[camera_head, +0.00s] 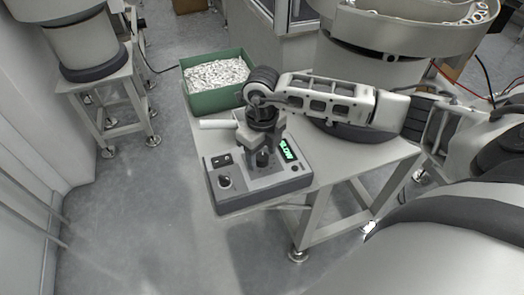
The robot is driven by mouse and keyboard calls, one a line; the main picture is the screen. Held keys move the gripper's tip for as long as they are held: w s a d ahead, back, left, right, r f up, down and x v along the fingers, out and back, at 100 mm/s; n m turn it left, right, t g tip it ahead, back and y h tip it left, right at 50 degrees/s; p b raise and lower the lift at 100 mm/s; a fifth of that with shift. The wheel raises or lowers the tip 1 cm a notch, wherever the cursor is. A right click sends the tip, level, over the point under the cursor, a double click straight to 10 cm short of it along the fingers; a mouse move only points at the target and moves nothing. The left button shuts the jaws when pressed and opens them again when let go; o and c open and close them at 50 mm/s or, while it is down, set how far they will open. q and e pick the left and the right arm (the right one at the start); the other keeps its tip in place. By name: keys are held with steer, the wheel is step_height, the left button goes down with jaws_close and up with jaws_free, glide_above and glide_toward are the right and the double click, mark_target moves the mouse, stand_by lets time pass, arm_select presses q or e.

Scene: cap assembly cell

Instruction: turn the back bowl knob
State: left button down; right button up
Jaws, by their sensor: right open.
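A grey control box (280,184) sits on the front edge of the table. One black knob (225,182) is on its left part, clear of any gripper. A second dark knob (262,158) stands near the middle, beside the green display (287,150) that reads "SLOW". My right gripper (261,146) points down over this second knob. Its fingers are spread to either side of the knob's top; I cannot tell whether they touch it. The picture does not settle which knob is the back bowl's. My left gripper is out of view.
A green bin (215,100) full of small pale parts stands behind the box. A large round bowl feeder (400,32) is at the back right, another feeder (84,45) at the left. The grey table (340,160) has free room right of the box.

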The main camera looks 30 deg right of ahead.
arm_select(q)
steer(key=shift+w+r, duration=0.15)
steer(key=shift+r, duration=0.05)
arm_select(e)
steer(key=c, duration=1)
steer(key=shift+m, duration=0.3)
steer(key=m, duration=0.3)
steer(key=shift+m, duration=0.4)
steer(key=m, duration=0.4)
steer(key=m+p, duration=0.1)
steer(key=m, duration=0.4)
steer(key=shift+r, duration=0.1)
steer(key=m+p, duration=0.1)
steer(key=m, duration=0.1)
steer(key=shift+w+m, duration=0.1)
steer(key=shift+m, duration=0.3)
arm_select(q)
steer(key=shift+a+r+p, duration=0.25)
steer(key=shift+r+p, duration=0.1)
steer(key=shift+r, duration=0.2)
arm_select(e)
steer(key=shift+m, duration=0.7)
